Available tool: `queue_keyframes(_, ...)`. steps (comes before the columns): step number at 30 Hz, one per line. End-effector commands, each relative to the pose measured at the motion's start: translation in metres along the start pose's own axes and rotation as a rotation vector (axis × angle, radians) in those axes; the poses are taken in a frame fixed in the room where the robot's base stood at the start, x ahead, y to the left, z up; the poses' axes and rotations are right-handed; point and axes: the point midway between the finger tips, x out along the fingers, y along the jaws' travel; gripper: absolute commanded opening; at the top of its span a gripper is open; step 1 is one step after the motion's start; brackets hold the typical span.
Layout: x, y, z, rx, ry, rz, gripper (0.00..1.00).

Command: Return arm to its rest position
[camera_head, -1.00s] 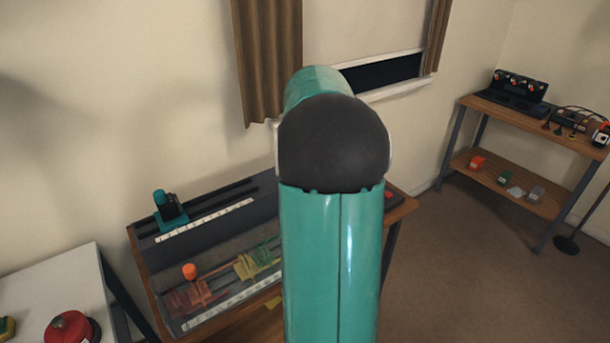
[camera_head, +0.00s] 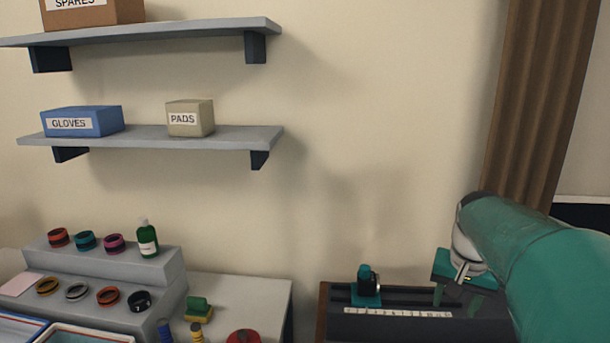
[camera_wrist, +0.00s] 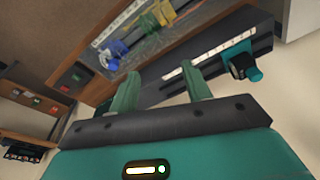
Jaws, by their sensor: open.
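My gripper (camera_head: 455,292) is at the right of the head view, in front of the dark bench rig, partly hidden by my teal arm. In the wrist view my gripper (camera_wrist: 158,88) shows two green fingers spread apart with nothing between them. Beyond the fingers lies the dark rig (camera_wrist: 150,92) with a white scale strip. A teal and black clamp (camera_wrist: 243,67) sits on the rig, to the right of the fingers and apart from them. The same clamp shows in the head view (camera_head: 367,286).
A white table (camera_head: 245,290) at lower left holds a grey stepped stand (camera_head: 110,278) with several coloured rings and a green bottle (camera_head: 147,238). Wall shelves (camera_head: 150,137) carry boxes marked GLOVES (camera_head: 82,122) and PADS (camera_head: 190,118). A brown curtain (camera_head: 535,100) hangs at right.

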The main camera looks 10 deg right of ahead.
Motion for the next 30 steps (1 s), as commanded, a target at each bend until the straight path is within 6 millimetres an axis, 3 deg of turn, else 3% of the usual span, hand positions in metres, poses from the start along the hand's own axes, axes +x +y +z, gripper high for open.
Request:
queue_keyframes(3, -0.016, -0.037, 0.039, -0.124, 0.055, -0.028, 0.49)
queue_keyframes(9, -0.029, -0.078, 0.106, -0.317, 0.14, -0.082, 0.49)
queue_keyframes(18, -0.029, -0.107, 0.2, -0.582, 0.258, -0.18, 0.49)
queue_keyframes(23, -0.025, -0.111, 0.223, -0.65, 0.29, -0.21, 0.49)
queue_keyframes(30, -0.024, -0.111, 0.227, -0.66, 0.292, -0.213, 0.49)
